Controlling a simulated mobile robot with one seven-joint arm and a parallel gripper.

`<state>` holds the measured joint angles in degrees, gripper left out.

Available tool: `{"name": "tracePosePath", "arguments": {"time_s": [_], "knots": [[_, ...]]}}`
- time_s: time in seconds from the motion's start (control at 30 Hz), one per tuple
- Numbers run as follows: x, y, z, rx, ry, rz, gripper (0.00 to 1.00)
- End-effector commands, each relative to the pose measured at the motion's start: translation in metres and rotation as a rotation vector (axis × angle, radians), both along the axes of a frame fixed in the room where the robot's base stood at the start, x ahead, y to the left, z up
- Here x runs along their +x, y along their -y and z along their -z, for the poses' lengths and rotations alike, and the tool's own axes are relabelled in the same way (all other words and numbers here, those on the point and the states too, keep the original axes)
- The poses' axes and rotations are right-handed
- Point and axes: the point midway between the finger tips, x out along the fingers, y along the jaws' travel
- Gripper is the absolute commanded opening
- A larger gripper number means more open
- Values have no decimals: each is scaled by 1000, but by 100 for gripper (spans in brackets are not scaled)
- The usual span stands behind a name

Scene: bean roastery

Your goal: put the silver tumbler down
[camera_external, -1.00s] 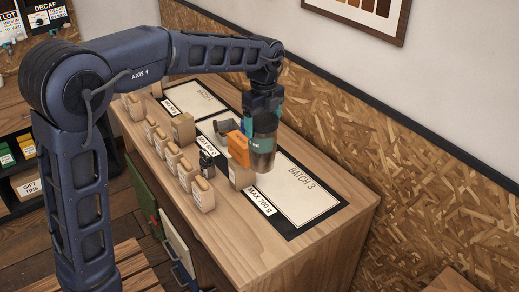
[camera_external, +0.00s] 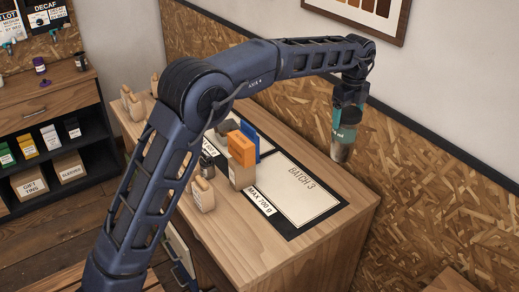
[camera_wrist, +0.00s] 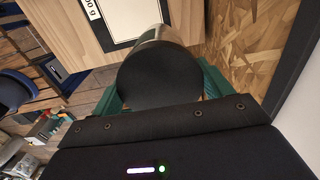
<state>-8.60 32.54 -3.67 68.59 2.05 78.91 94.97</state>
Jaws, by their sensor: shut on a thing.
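My gripper (camera_external: 345,132) is shut on the silver tumbler (camera_external: 341,152) and holds it at the back right of the table, by the chipboard wall. The tumbler hangs below the teal fingers, upright or nearly so. I cannot tell for certain whether its bottom touches the tabletop; it looks raised. In the wrist view, the tumbler's dark round end (camera_wrist: 160,75) fills the middle between the green fingers, with a strip of silver side beyond it.
The BATCH 3 mat (camera_external: 300,190) is bare, left of the tumbler. An orange block (camera_external: 241,149) tops a tan box (camera_external: 241,176) at its left edge. A blue block (camera_external: 249,131) stands behind. The front-right tabletop is clear.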

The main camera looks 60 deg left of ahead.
Motion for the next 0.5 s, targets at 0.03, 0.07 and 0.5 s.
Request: {"name": "tracePosePath", "arguments": {"time_s": [0.03,0.07,0.5], "knots": [[2,1,2,0,0,1,34],[3,2,4,0,0,1,34],[3,2,89,0,-4,2,34]]}}
